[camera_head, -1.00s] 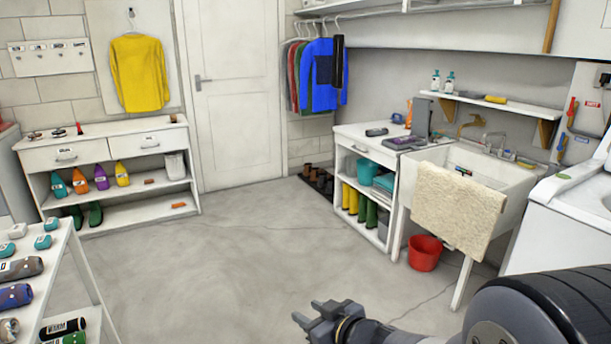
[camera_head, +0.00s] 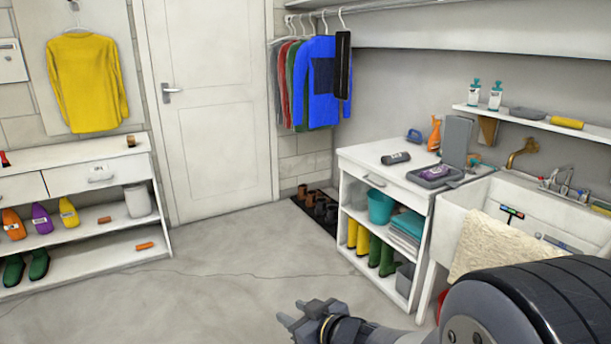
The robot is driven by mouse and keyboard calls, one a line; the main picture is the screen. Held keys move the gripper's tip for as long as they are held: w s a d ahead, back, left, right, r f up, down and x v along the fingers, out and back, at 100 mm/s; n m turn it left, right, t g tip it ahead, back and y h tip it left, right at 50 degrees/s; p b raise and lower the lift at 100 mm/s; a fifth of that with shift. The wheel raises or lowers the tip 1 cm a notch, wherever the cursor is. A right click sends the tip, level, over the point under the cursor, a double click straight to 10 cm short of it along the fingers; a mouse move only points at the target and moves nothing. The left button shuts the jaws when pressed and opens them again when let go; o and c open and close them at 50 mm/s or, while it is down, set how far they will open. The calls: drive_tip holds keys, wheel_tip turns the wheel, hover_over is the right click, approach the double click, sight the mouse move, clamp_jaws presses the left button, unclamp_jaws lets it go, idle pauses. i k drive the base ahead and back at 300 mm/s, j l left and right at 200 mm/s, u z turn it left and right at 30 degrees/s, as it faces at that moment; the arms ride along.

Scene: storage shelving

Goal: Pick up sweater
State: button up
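A yellow sweater (camera_head: 86,82) hangs flat on a hanger against a pale board on the wall, left of the door. A blue sweater (camera_head: 321,84) with a dark chest patch hangs at the front of a rail with several other garments (camera_head: 289,82) in red, green and grey. A black strip hangs over its right edge. My gripper (camera_head: 290,314) is low in the picture, over the floor, far from both sweaters. Its fingers look apart with nothing between them.
A white cabinet (camera_head: 400,178) with boots and bins and a sink (camera_head: 470,207) stand on the right. A shoe mat (camera_head: 318,207) lies below the hanging clothes. A low drawer unit (camera_head: 60,205) is on the left. The floor (camera_head: 215,270) between is clear.

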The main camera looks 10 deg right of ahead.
sight(440, 171)
drive_tip(key=i+j+z, duration=0.1)
drive_tip(key=i+z, duration=0.15)
drive_tip(key=i, duration=0.3)
drive_tip(key=i+j+z, duration=0.2)
drive_tip(key=i, duration=0.3)
drive_tip(key=i+j+z, duration=0.25)
drive_tip(key=i, duration=0.3)
drive_tip(key=i+j+z, duration=0.15)
drive_tip(key=z, duration=0.3)
drive_tip(key=i+j+z, duration=0.3)
drive_tip(key=z, duration=0.15)
drive_tip(key=i+j+z, duration=0.2)
drive_tip(key=j+z, duration=0.25)
drive_tip(key=i+j+z, duration=0.1)
drive_tip(key=j+z, duration=0.15)
drive_tip(key=z, duration=0.25)
drive_tip(key=j+z, duration=0.4)
drive_tip(key=j, duration=0.4)
drive_tip(key=j+z, duration=0.4)
drive_tip(key=j, duration=0.4)
